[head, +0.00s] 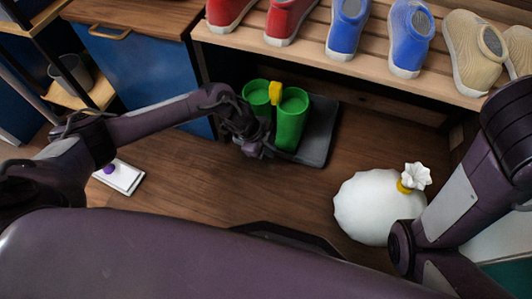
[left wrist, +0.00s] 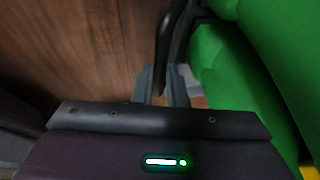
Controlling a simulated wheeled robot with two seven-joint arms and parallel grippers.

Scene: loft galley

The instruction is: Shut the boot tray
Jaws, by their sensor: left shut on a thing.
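The boot tray (head: 318,140) is a dark grey tray on the wooden floor, partly out from under the shoe bench. A pair of green boots (head: 291,118) with a yellow part between them stands on it. My left gripper (head: 262,148) is at the tray's near left edge, beside the boots. In the left wrist view, my left gripper's fingers (left wrist: 162,84) are shut on a dark, narrow bar (left wrist: 166,45) at the tray's edge, close to the green boots (left wrist: 235,75). The head view hides the exact grip. My right gripper is not in view; only its arm shows.
The slatted bench (head: 310,38) holds red, blue and beige shoes above the tray. A white tied sack (head: 375,207) stands on the floor at right. A blue cabinet (head: 150,75) is at left. A small white object (head: 120,178) lies on the floor. The floor before the tray is clear.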

